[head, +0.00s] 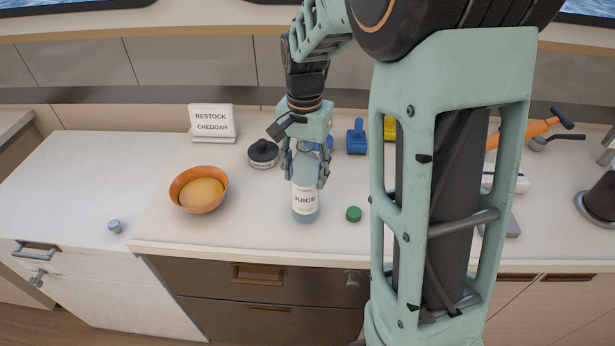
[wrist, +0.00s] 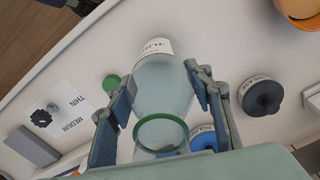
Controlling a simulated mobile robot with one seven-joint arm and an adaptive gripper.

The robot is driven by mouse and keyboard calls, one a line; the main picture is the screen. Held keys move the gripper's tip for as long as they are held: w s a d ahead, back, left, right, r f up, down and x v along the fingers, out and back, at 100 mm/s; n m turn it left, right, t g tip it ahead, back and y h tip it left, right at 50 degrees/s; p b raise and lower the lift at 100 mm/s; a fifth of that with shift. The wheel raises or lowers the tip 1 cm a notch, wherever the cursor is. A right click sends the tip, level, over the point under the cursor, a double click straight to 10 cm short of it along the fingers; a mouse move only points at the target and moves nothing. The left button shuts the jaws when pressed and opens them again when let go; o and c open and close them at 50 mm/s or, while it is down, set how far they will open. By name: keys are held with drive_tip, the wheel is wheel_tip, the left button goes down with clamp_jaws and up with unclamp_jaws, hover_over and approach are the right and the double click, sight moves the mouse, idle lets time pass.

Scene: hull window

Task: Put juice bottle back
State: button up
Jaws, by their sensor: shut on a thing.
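The juice bottle (head: 305,200) is a pale blue-grey bottle with a white label reading JUICE. It stands upright at the counter's front part in the head view. My gripper (head: 307,175) is shut around its upper part from above. In the wrist view the bottle (wrist: 163,90) lies between the two fingers of my gripper (wrist: 165,105), with a green ring at its open-looking neck. A green cap (head: 354,214) lies on the counter just right of the bottle; it also shows in the wrist view (wrist: 111,82). Whether the bottle's base touches the counter is hard to tell.
An orange bowl (head: 199,189) with a yellow round thing is at left. A small grey knob (head: 115,226) is at far left. The left counter is mostly clear.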

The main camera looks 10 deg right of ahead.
drive_tip(key=shift+f, duration=0.2)
drive_tip(key=o, duration=1.7)
wheel_tip(320, 180, up, 12)
drive_tip(key=shift+r, duration=0.2)
